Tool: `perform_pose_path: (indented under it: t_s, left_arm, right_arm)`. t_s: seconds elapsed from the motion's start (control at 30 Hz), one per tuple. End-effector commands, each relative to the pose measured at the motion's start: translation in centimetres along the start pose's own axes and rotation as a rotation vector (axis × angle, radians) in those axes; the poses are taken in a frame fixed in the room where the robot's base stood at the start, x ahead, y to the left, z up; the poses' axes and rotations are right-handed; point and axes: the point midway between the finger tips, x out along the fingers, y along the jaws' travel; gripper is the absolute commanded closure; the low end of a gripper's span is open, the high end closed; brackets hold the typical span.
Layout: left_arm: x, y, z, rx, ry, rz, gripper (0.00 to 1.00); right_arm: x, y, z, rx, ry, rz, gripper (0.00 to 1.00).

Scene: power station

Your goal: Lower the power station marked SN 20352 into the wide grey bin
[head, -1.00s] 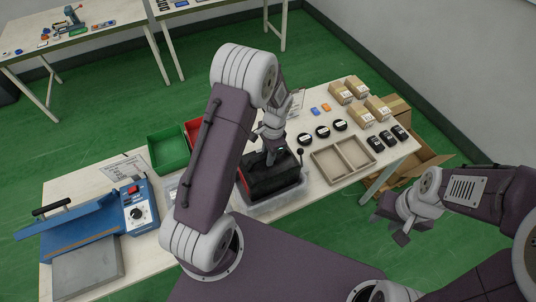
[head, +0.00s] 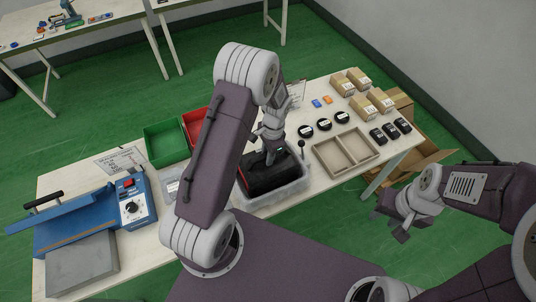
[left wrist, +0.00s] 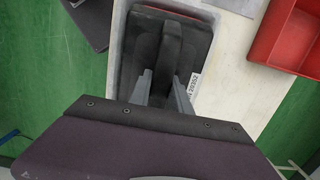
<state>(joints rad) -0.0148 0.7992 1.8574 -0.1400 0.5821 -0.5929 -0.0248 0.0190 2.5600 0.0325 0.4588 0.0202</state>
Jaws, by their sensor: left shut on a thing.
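The power station (head: 266,182), a black box with red trim and a top handle, is inside the walls of the wide grey bin (head: 291,196). I cannot tell whether it touches the bin's floor. My left gripper (head: 272,152) is shut on its handle from above. In the left wrist view, the two fingers (left wrist: 165,88) are on either side of the handle of the power station (left wrist: 144,48), and a white label reading 20352 shows beside them. My right gripper (head: 393,220) hangs empty and open, right of the table and away from the bin.
A green bin (head: 166,143) and a red bin (head: 194,124) stand behind my left arm. A beige divided tray (head: 345,151) lies right of the grey bin, with black discs (head: 323,125) and cartons (head: 380,100) beyond. A blue machine (head: 90,212) fills the table's left end.

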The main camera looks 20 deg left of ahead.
Motion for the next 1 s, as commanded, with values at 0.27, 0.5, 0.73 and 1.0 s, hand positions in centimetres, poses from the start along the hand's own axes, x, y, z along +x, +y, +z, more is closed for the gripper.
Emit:
perform_pose_path:
  t_s: [0.27, 0.5, 0.73, 1.0]
  left_arm:
    - [-0.2, 0.0, 0.1, 0.000, 0.003, -0.003, 1.00]
    - [-0.1, 0.0, 0.2, 0.000, 0.002, -0.002, 0.51]
    - [-0.1, 0.1, 0.3, 0.000, -0.002, 0.002, 0.51]
    - [-3.3, 0.1, 0.7, 0.000, -0.001, 0.001, 0.51]
  right_arm:
    - [-0.2, 0.0, 0.0, 0.000, 0.000, 0.000, 0.64]
    - [-0.2, 0.0, 0.0, 0.000, 0.000, 0.000, 0.64]
    - [-0.3, 0.0, 0.0, 0.000, 0.000, 0.000, 0.64]
    - [-3.1, -0.1, -0.3, 0.000, 0.000, 0.000, 0.64]
